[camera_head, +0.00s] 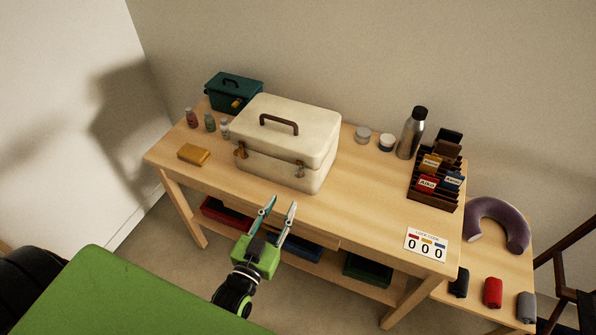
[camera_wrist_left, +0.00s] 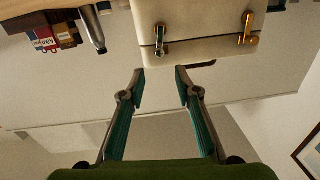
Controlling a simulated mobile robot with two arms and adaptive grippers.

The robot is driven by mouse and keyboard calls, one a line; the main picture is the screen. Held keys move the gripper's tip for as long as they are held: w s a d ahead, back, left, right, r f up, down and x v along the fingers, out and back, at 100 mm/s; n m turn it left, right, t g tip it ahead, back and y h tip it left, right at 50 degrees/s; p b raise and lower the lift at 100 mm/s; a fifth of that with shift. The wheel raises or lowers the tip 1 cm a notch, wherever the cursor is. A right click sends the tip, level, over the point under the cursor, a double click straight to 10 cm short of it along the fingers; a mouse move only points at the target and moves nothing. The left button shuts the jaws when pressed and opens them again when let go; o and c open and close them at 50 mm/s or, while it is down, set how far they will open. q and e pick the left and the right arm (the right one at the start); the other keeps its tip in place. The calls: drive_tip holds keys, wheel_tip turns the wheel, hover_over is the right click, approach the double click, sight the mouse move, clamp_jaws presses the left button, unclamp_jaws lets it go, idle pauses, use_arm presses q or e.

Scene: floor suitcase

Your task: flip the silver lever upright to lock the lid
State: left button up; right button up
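A cream case (camera_head: 285,140) with a brown top handle stands on the wooden table, its lid down. The silver lever (camera_head: 299,170) is at the right of its front face, near the lid seam; a gold latch (camera_head: 240,151) is at the left. The left wrist view is upside down and shows the silver lever (camera_wrist_left: 161,40) and the gold latch (camera_wrist_left: 247,28). My left gripper (camera_head: 281,203) is open and empty, in front of the case and apart from the lever. The lever's exact tilt is too small to tell. My right gripper is not in view.
A yellow box (camera_head: 194,154) and small bottles (camera_head: 210,122) are left of the case. A steel flask (camera_head: 411,133), a card rack (camera_head: 435,180) and a number card (camera_head: 426,245) are to the right.

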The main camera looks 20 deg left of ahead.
sight(297, 176)
use_arm(q)
drive_tip(key=w+p, duration=0.1)
drive_tip(key=w, duration=1)
drive_tip(key=shift+w+a+p, duration=0.1)
drive_tip(key=shift+w+p, duration=0.05)
drive_tip(key=shift+p, duration=0.15)
drive_tip(key=shift+w, duration=0.6)
clamp_jaws()
